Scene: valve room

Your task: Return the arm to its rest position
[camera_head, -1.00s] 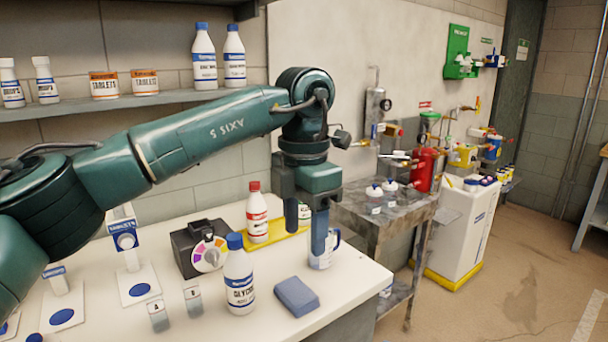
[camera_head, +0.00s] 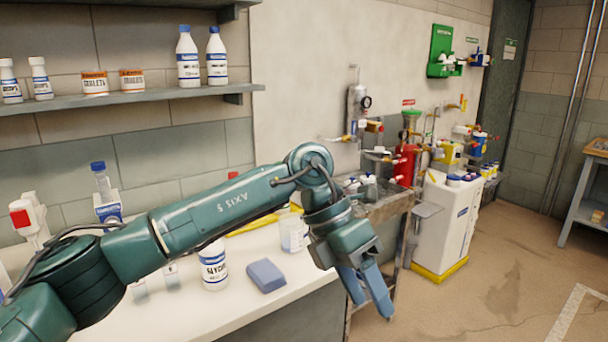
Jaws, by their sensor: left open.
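My left arm comes in from the left and reaches across the white counter (camera_head: 250,318). Its left gripper (camera_head: 372,298) hangs past the counter's right end, pointing down and slightly right. Its two blue fingers are apart with nothing between them. The gripper is in front of the metal side table (camera_head: 398,206). My right gripper is not in view.
A glycerin bottle (camera_head: 214,268), a blue-grey sponge (camera_head: 266,276) and a clear mug (camera_head: 293,235) stand on the counter close to my arm. A shelf (camera_head: 150,97) with bottles is above.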

